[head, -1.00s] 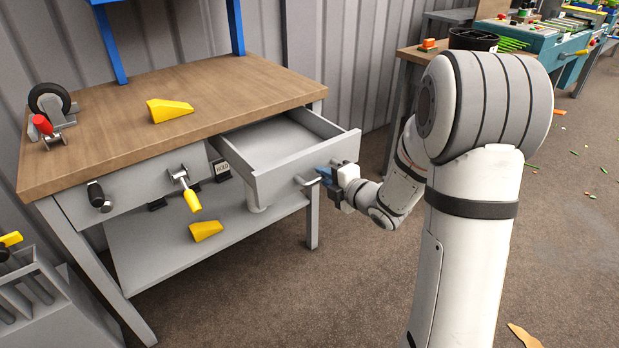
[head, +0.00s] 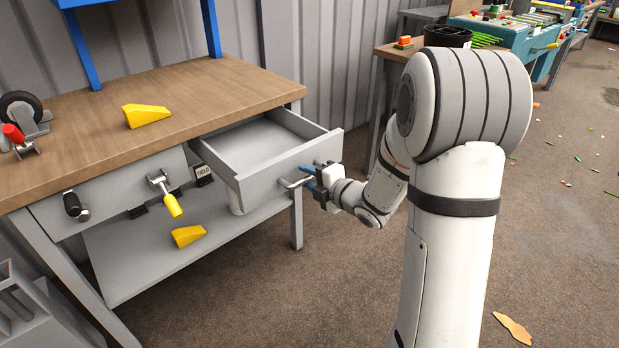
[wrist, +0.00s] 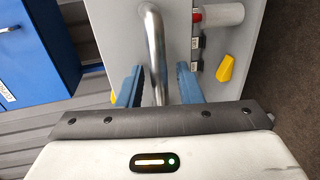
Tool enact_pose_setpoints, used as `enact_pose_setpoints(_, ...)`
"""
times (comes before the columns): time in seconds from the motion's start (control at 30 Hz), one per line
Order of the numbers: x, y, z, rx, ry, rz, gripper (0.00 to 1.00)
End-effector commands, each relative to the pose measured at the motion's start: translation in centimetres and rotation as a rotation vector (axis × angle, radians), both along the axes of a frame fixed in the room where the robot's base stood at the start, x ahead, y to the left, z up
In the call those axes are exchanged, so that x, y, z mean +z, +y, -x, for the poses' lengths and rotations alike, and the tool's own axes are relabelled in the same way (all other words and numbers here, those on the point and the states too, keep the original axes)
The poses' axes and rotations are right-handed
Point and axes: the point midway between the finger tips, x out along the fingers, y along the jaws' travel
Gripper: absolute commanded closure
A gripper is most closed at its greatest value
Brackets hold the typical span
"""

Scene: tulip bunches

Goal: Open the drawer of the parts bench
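The parts bench (head: 200,85) has a wooden top and a grey frame. Its right drawer (head: 262,178) stands pulled out, and its inside looks empty in the head view. A metal bar handle (head: 290,183) is on the drawer front; it also shows in the wrist view (wrist: 154,45). My gripper (head: 306,178) is at the handle with its blue fingers spread. In the wrist view my gripper (wrist: 158,88) has one finger on each side of the bar, with gaps between.
A yellow wedge (head: 146,115) lies on the bench top and another (head: 188,236) on the lower shelf. A toggle clamp with a yellow grip (head: 170,200) is left of the drawer. A second table (head: 396,52) stands behind my arm.

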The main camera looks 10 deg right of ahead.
Motion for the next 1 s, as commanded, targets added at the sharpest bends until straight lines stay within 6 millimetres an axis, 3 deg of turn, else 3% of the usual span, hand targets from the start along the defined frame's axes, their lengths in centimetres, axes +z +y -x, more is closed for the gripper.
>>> enact_pose_setpoints(0.5,1.5,-4.0,5.7,-0.005,0.001,0.001,0.68)
enact_pose_setpoints(1.0,1.6,-4.2,6.3,0.000,0.000,0.000,0.68)
